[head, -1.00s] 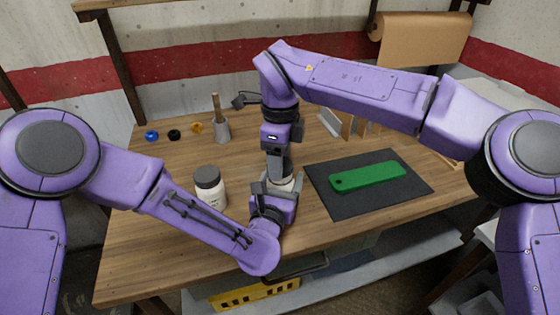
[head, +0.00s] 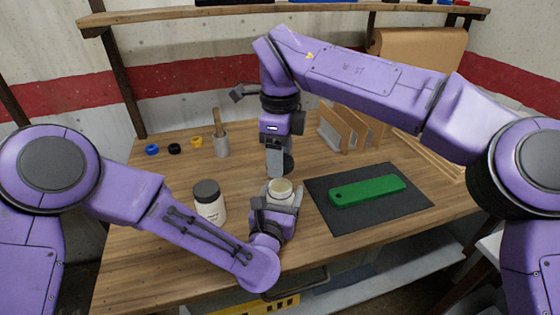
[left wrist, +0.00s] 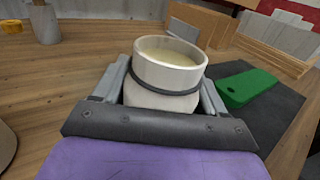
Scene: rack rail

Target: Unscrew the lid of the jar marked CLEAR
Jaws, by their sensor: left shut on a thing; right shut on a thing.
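An open white jar (head: 281,194) stands upright over the table's front middle, its mouth bare and pale contents showing. My left gripper (head: 279,203) is shut around its body from the front. In the left wrist view the jar (left wrist: 168,75) sits between the two grey fingers, with a dark band around it. My right gripper (head: 279,166) is just above and behind the jar mouth, shut on a dark grey lid (head: 288,164), which is clear of the jar. The held jar's label is hidden. A second white jar (head: 211,207) with its dark lid on stands to the left; its label is unreadable.
A green bar (head: 367,191) lies on a dark mat (head: 345,220) at right. A grey cup with a brush (head: 221,145), small coloured rings (head: 174,148) and a rack with wooden boards (head: 345,132) stand behind. The left front of the table is clear.

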